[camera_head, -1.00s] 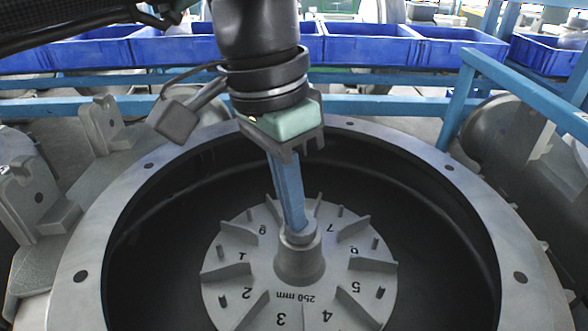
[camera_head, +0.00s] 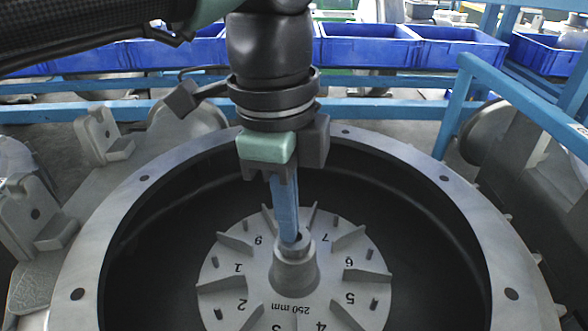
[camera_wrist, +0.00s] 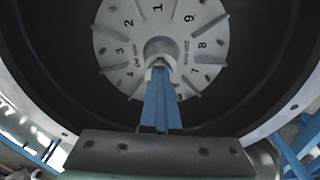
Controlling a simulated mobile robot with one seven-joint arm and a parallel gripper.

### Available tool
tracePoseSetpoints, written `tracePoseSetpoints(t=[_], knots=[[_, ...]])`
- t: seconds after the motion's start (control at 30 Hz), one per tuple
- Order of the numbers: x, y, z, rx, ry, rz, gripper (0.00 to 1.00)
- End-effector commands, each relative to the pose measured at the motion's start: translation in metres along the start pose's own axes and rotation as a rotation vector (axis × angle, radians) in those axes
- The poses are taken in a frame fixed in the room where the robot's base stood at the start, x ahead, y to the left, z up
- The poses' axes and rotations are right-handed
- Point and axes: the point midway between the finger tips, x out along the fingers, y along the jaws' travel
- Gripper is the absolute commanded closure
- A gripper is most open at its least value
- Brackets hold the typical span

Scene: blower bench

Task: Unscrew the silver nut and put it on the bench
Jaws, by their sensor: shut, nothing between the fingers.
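The silver nut (camera_head: 304,248) appears as a small pale collar on top of the grey hub of the numbered impeller (camera_head: 252,262). Its edges blend with the hub, and I cannot tell how far it is threaded on. In the wrist view the hub top (camera_wrist: 157,47) shows just beyond the fingertips. My gripper (camera_head: 289,238) points down with its long blue fingers shut together and nothing between them. The fingertips are at the hub's top opening and partly cover the collar. I cannot tell whether they touch it.
A round grey housing rim (camera_head: 142,200) with bolt holes surrounds the impeller, with a deep dark inner wall. Blue rails (camera_head: 390,108) and blue bins (camera_head: 365,45) stand behind. Grey castings (camera_head: 105,135) lie left of the housing.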

Motion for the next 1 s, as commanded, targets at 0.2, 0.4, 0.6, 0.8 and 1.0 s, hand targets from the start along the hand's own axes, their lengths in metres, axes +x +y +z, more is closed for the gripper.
tracePoseSetpoints(t=[0.2,0.4,0.6,0.8,1.0], knots=[[-0.0093,-0.0016,-0.0064,0.334,-0.071,0.008,0.90],[-0.0111,-0.0018,-0.0055,0.612,-0.071,0.019,0.90],[-0.0125,-0.0021,-0.0051,0.887,-0.070,0.027,0.90],[-0.0127,-0.0020,-0.0046,1.161,-0.065,0.035,0.90],[-0.0118,-0.0018,-0.0041,1.334,-0.063,0.041,0.90]])
